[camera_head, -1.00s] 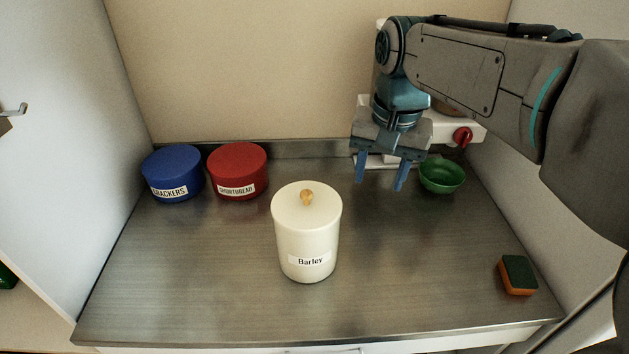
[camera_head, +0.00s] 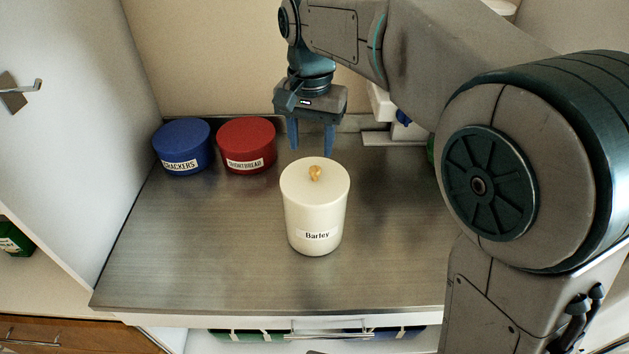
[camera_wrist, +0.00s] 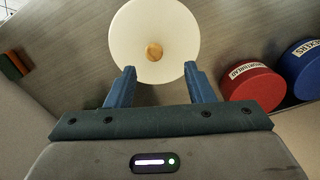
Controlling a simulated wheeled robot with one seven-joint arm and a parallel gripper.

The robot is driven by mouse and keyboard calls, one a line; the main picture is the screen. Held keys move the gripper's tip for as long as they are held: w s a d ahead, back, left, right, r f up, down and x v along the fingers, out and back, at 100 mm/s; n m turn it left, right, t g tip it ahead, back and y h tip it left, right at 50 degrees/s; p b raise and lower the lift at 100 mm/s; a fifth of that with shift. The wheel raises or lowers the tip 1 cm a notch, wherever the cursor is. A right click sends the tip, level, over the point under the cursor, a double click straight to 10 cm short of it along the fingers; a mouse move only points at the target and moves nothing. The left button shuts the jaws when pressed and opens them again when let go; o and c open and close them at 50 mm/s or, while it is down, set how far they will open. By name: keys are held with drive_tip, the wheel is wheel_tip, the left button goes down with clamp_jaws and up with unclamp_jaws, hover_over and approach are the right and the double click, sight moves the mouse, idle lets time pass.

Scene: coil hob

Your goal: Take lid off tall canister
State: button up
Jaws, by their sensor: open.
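The tall canister (camera_head: 316,218) is cream white, labelled "Barley", and stands upright on the steel counter. Its cream lid (camera_head: 300,181) is on it, with a small round wooden knob (camera_head: 315,173) on top. In the wrist view the lid (camera_wrist: 140,30) fills the top middle, with the knob (camera_wrist: 154,52) between the lines of my two fingers and beyond their tips. My gripper (camera_head: 311,150) is open and empty. In the head view it hangs with fingers down above and behind the canister. I see nothing between the fingers.
A blue tin (camera_head: 183,147) labelled "CRACKERS" and a red tin (camera_head: 246,145) labelled "SHORTBREAD" stand at the back left. A sponge (camera_wrist: 14,66) shows at the left of the wrist view. My arm hides the counter's right side in the head view. The front left counter is clear.

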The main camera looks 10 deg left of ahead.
sight(315, 168)
drive_tip(key=f, duration=0.5)
drive_tip(key=shift+s+d+p, duration=0.2)
drive_tip(key=shift+d+p, duration=0.2)
drive_tip(key=shift+f, duration=0.4)
drive_tip(key=shift+c, duration=0.3)
clamp_jaws()
